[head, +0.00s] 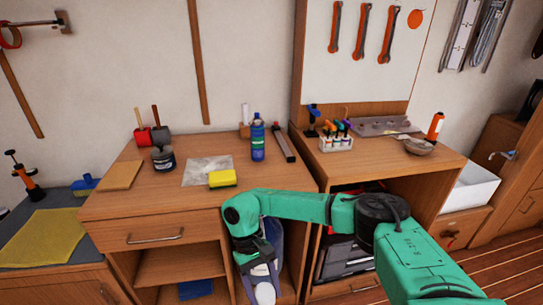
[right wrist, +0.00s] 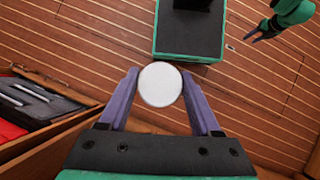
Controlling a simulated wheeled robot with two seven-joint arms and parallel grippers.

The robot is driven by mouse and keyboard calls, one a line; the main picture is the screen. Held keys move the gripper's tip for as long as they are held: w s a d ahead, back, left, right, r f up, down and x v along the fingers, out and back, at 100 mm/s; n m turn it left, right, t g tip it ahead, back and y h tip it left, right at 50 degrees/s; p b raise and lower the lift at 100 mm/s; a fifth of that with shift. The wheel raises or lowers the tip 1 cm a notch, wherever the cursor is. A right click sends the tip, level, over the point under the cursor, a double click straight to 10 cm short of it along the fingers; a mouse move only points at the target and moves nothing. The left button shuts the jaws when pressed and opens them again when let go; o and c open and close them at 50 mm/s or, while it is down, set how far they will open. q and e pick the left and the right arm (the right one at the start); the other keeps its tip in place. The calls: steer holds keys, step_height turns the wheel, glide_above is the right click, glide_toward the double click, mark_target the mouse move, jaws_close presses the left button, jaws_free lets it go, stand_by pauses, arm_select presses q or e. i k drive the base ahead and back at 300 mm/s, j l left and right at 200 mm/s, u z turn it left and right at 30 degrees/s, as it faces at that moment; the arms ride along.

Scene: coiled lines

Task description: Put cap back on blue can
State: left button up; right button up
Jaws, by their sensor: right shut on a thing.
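The blue can (head: 257,143) stands upright near the back of the wooden workbench, with a small pale tip at its top. My right gripper (head: 262,284) hangs low in front of the workbench, below its top. It is shut on a round white cap (right wrist: 160,84), which shows between the two purple fingers in the right wrist view and also in the head view (head: 265,293). The can is well above and behind this gripper. My left gripper (right wrist: 262,31) shows small at the upper right of the right wrist view, away from the can; its opening is too small to judge.
A yellow sponge (head: 222,179) and a grey sheet (head: 205,171) lie left of the can. A dark jar (head: 163,158) stands farther left. A dark bar (head: 283,143) lies right of the can.

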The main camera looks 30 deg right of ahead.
mark_target(257, 124)
steer(key=l, duration=2.5)
steer(key=k+z, duration=0.05)
